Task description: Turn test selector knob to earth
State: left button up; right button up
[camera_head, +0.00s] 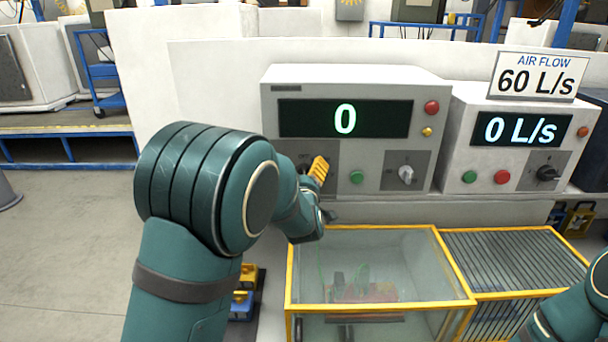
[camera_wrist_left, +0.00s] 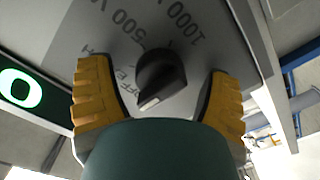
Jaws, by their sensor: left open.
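The test selector knob (camera_wrist_left: 161,78) is black and sits on a grey dial panel in the left wrist view. Labels 500 V and 1000 V show above it. An OFF label and a partly covered label ending in H lie at its left. A pale mark on the knob faces down and slightly left; I cannot tell which label it matches. My left gripper (camera_wrist_left: 158,72) is open, its yellow fingers on either side of the knob, apart from it. In the head view my left gripper (camera_head: 318,171) is at the left box's lower left panel and hides the knob.
The left box (camera_head: 354,80) has a display reading 0, a green button (camera_head: 357,177) and another knob (camera_head: 406,174). An air flow box (camera_head: 460,105) stands at right. A yellow-framed glass case (camera_head: 380,303) lies below. My right arm shows at lower right.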

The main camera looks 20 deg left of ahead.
pick_arm(q)
jog(key=c, duration=1.2)
jog(key=shift+m, duration=0.6)
jog(key=m, duration=0.2)
jog(key=shift+m, duration=0.4)
jog(key=m+p, duration=0.1)
jog(key=m, duration=0.4)
jog(key=shift+r+m, duration=0.1)
jog(key=shift+m, duration=0.2)
